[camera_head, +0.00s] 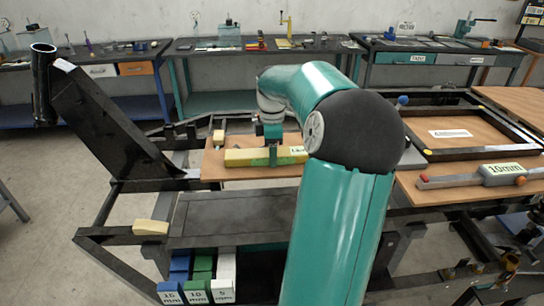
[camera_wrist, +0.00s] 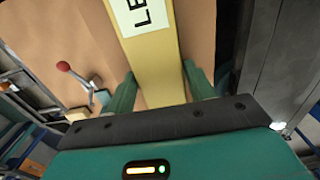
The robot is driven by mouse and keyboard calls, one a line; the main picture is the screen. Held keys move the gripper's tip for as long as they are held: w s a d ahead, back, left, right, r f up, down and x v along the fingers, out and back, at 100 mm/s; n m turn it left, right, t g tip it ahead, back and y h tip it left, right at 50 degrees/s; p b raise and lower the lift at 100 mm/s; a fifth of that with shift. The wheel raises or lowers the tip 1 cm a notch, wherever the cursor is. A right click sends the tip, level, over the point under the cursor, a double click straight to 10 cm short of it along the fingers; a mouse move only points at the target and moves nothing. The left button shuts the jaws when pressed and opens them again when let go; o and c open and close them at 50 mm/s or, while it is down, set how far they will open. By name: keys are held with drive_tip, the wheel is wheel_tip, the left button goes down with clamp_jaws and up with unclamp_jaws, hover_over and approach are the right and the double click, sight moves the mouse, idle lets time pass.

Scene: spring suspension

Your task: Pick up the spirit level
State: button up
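The spirit level is a long yellow bar (camera_head: 248,158) lying on a brown board. In the wrist view the yellow bar (camera_wrist: 155,65) runs up the middle, with a white label whose visible letters are "LE". My gripper (camera_head: 273,152) is down at the bar, one finger showing against its near side. In the wrist view my gripper (camera_wrist: 159,75) has one finger on each side of the bar. Brown board shows in a narrow gap between the left finger and the bar, so the fingers look open around it. The bar's right end is hidden behind my arm.
A lever with a red ball (camera_wrist: 63,66) stands left of the bar in the wrist view. A dark frame with a slanted black plate (camera_head: 110,118) is at left. Marked blocks (camera_head: 197,285) sit low in front. A slider labelled "10mm" (camera_head: 500,174) lies at right.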

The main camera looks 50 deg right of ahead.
drive_tip(key=c, duration=0.7)
drive_tip(key=shift+c, duration=0.3)
drive_tip(key=shift+r, duration=0.15)
